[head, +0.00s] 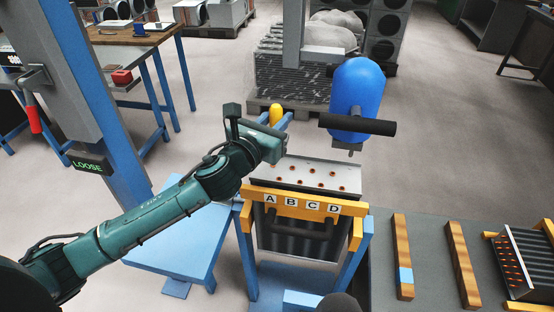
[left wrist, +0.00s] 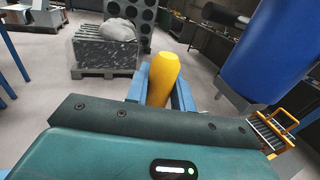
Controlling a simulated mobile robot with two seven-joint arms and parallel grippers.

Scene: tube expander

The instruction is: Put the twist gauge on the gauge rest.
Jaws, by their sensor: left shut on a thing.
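My left gripper (head: 284,121) is above and behind the tube box, its blue fingers pointing away from me. It is shut on a yellow rounded thing (head: 275,113), which seems to be the twist gauge. The left wrist view also shows this yellow thing (left wrist: 162,78) between the two blue fingers; its lower part is hidden. I cannot pick out the gauge rest for certain. My right gripper is not in view.
A blue cylinder (head: 358,88) with a black bar hangs close to the gripper's right. Below is a metal box with an orange A-B-C-D rail (head: 303,204). A light blue table (head: 185,245) stands bare at left. A post carries a LOOSE sign (head: 88,166).

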